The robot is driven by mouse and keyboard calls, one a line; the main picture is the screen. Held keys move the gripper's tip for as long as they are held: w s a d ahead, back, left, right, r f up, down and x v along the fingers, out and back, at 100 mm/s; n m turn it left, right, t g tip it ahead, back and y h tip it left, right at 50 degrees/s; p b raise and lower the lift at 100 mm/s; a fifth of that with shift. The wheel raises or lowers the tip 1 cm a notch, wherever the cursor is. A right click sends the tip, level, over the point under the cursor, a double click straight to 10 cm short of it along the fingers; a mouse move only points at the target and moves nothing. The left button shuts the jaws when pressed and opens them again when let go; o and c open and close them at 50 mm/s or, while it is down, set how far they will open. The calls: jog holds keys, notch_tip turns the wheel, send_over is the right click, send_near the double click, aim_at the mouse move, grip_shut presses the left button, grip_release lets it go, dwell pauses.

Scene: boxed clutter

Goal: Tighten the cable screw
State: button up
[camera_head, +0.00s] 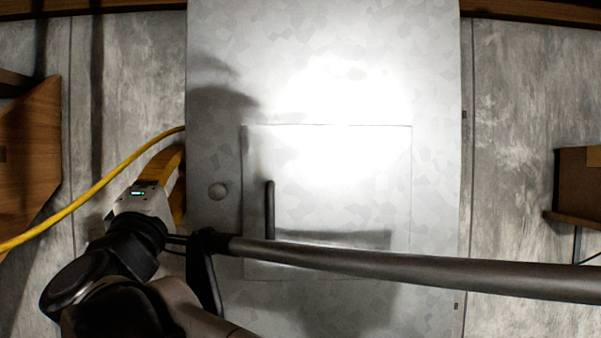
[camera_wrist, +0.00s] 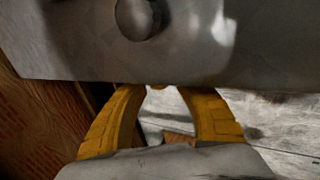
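No cable screw can be made out clearly in either view. A yellow cable (camera_head: 95,188) runs from the left edge to the left side of the grey metal cabinet (camera_head: 330,200) in the head view. My gripper (camera_head: 178,168) has yellow fingers and is at the cabinet's left edge, below the cable's end. In the wrist view my gripper's fingers (camera_wrist: 162,90) curve inward toward the cabinet's edge. Their tips are hard to see, and any grip is unclear.
The cabinet has a panel with a dark vertical handle (camera_head: 270,210). A dark bar (camera_head: 420,268) crosses in front of the lower cabinet. Wooden furniture stands at the left (camera_head: 28,140) and right (camera_head: 578,185).

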dwell(0.3)
jog(key=v, duration=1.2)
jog(key=shift+w+d, duration=0.1)
